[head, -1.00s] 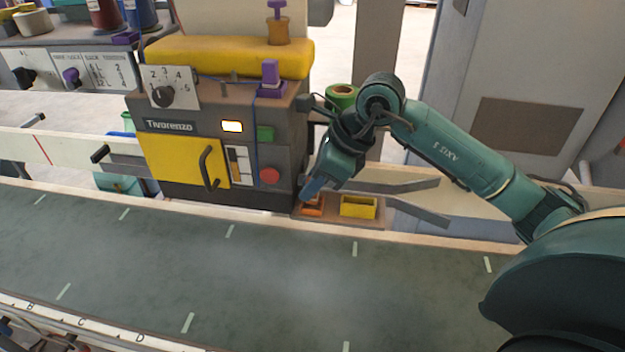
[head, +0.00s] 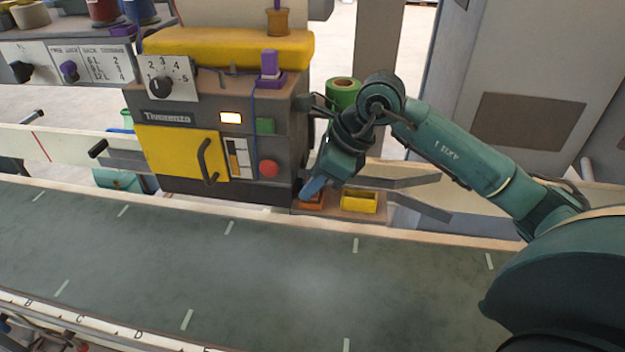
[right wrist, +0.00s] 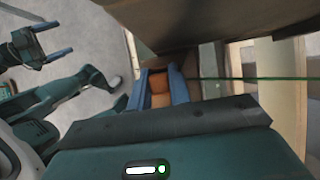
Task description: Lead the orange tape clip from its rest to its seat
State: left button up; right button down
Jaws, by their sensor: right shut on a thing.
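My right gripper (head: 309,190) points down at the orange holder (head: 314,202) on the small shelf at the machine's lower right corner. In the right wrist view its two blue fingers (right wrist: 158,90) are shut on the orange tape clip (right wrist: 160,88), which shows between them. In the head view the clip cannot be told apart from the orange holder, and the fingertips are partly hidden by the hand. The clip's seat cannot be made out for sure. My left gripper (right wrist: 53,42) shows at the upper left of the right wrist view, its blue fingers apart and empty.
A yellow open box (head: 359,202) stands right of the orange holder on the shelf. Grey guide rails (head: 420,208) run to its right. The green tape roll (head: 343,92) is behind my wrist. A thin green strand (right wrist: 255,79) runs right from the fingers. The belt (head: 260,265) is empty.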

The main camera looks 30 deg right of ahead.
jog(key=c, duration=1.2)
grip_release()
jog(key=v, duration=1.3)
jog(key=shift+b, duration=0.35)
